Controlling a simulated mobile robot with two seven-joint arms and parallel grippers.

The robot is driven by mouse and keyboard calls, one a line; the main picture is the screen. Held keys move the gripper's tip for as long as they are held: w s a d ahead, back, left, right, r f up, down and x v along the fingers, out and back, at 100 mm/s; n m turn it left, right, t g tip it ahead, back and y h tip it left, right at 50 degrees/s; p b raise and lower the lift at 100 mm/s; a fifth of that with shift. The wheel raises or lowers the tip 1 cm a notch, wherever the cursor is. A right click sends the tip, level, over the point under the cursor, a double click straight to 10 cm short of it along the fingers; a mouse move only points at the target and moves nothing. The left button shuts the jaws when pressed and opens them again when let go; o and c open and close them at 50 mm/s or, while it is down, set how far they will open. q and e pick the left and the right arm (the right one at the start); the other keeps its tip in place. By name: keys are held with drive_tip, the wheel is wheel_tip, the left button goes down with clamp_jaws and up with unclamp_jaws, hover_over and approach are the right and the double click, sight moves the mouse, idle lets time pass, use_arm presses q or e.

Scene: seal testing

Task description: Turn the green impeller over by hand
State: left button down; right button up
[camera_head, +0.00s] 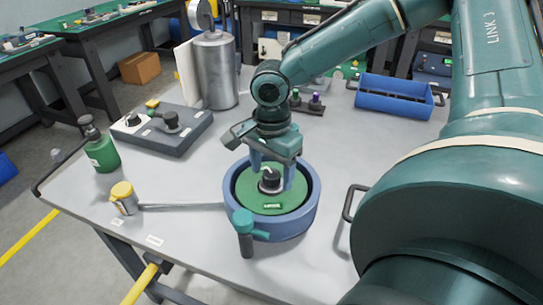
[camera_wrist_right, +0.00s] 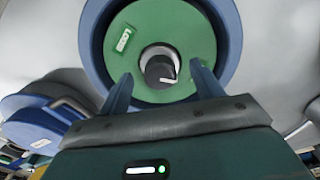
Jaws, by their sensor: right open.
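The green impeller (camera_head: 250,199) is a flat disc lying inside a round blue housing (camera_head: 304,215) on the grey table. A dark knob with a pale collar (camera_head: 269,179) stands at its centre, and a small label sits near its front edge. My right gripper (camera_head: 272,185) reaches down over the disc with its fingers apart on either side of the knob. In the right wrist view the green disc (camera_wrist_right: 190,40) and the knob (camera_wrist_right: 160,70) show between the two open fingertips (camera_wrist_right: 160,85), with nothing gripped. My left gripper is not in view.
A teal-capped handle (camera_head: 244,232) stands at the housing's front. A long bar (camera_head: 180,207) and yellow-capped container (camera_head: 124,197) lie left. A green bottle (camera_head: 102,152), grey box (camera_head: 165,128), metal cylinder (camera_head: 215,75) and blue tray (camera_head: 394,98) stand around.

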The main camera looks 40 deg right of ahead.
drive_tip(key=n+p, duration=0.2)
drive_tip(key=n, duration=0.4)
drive_tip(key=shift+r+n, duration=0.15)
drive_tip(key=shift+n, duration=0.15)
drive_tip(key=n+p, duration=0.1)
drive_tip(key=n, duration=0.2)
drive_tip(key=shift+n, duration=1.2)
